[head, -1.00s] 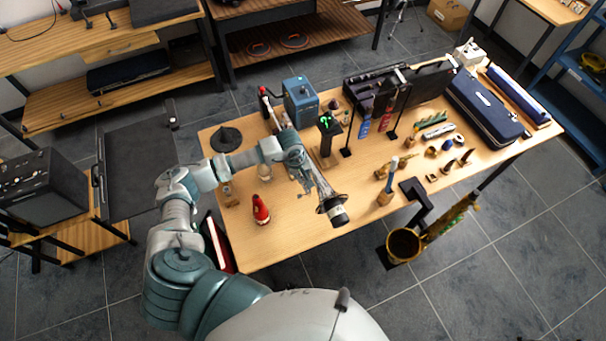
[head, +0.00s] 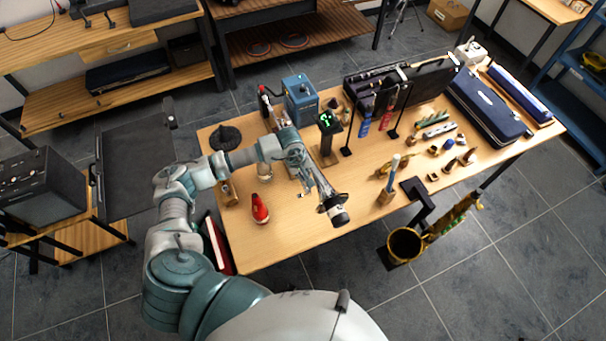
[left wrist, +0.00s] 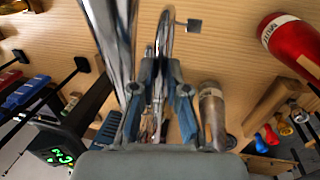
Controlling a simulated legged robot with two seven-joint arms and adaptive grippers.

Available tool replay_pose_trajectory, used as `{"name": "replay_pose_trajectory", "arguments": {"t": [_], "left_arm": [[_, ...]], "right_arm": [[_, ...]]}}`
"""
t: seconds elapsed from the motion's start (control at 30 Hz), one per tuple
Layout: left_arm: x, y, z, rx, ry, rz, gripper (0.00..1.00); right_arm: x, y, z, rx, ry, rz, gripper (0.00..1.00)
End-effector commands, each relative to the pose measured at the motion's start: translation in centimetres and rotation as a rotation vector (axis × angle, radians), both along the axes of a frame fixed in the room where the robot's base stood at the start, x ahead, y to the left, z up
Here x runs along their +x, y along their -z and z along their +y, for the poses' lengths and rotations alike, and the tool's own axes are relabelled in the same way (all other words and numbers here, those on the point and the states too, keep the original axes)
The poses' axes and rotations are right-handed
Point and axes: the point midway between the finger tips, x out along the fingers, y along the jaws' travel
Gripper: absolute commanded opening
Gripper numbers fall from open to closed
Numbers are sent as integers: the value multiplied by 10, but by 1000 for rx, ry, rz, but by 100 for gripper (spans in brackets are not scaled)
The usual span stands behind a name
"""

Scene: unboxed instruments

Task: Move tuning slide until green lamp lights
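A silver brass instrument lies across the left part of the table, its flared bell (head: 333,202) toward the front. My left gripper (head: 300,170) is over it. In the left wrist view, the gripper (left wrist: 160,75) has its two fingers close on either side of a curved silver tube, the tuning slide (left wrist: 165,38), and appears shut on it. The fingers hide part of the tube. A tuner (head: 328,121) with a green lit sign stands on a post behind; its green display (left wrist: 58,155) also shows in the left wrist view. My right gripper is out of view.
A red bottle (head: 260,209) stands left of the bell. A blue box (head: 300,101) stands at the back. The front middle of the wooden table (head: 290,235) is clear.

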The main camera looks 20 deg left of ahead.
Motion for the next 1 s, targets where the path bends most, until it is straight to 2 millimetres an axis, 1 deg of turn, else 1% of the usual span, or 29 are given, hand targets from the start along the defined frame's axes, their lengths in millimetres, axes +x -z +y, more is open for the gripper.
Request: {"name": "replay_pose_trajectory", "arguments": {"t": [0.3, 0.37, 0.43, 0.57, 0.8, 0.9, 1.0], "left_arm": [[0, 0, 1, 0, 0, 0, 24], [0, -3, 1, -1, 0, -1, 24], [0, -9, 2, 0, -1, -1, 24], [-4, -33, 5, 0, 0, -4, 24], [-11, -85, 13, 0, 1, -4, 24], [-13, -100, 15, 0, 0, -1, 24], [-15, -111, 16, 0, 0, 0, 24]], "right_arm": [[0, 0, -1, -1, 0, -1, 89], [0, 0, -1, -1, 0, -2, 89], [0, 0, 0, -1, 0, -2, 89], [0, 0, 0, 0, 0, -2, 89], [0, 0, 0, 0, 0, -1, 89], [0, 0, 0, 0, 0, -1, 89], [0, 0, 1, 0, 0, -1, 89]]}}
